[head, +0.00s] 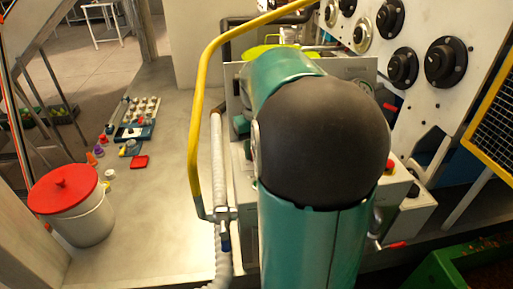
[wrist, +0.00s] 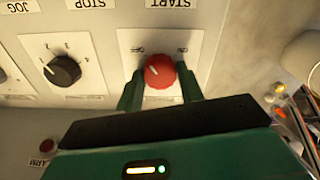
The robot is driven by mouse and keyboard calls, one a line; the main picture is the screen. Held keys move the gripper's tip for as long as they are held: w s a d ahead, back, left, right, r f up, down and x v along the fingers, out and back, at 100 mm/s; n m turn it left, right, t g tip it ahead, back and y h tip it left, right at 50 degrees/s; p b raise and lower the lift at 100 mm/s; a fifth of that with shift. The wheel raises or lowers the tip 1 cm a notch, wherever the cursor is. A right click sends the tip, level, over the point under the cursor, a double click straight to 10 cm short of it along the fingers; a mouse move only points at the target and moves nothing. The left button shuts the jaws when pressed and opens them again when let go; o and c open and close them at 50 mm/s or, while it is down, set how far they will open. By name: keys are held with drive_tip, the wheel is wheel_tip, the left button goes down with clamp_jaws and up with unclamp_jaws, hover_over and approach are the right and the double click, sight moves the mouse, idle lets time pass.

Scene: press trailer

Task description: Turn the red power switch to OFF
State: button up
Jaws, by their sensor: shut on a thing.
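The red power switch (wrist: 159,71) is a round knob on a light plate in the wrist view. Its labels look upside down there, with OFF at the knob's upper left and ON at its upper right. A small pale mark on the knob seems to lean toward the OFF side. My gripper (wrist: 160,88) has one green finger on each side of the knob and is shut on it. In the head view my own arm hides the gripper and the switch.
A black selector knob (wrist: 63,70) sits left of the switch, with a small red button (wrist: 46,145) below it. In the head view a yellow rail (head: 194,120) arches beside my arm. A bin with a red lid (head: 62,188) stands on the floor at left.

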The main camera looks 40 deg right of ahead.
drive_tip(key=shift+n, duration=0.9)
drive_tip(key=o, duration=1)
wheel_tip(320, 180, up, 14)
drive_tip(key=shift+f, duration=0.1)
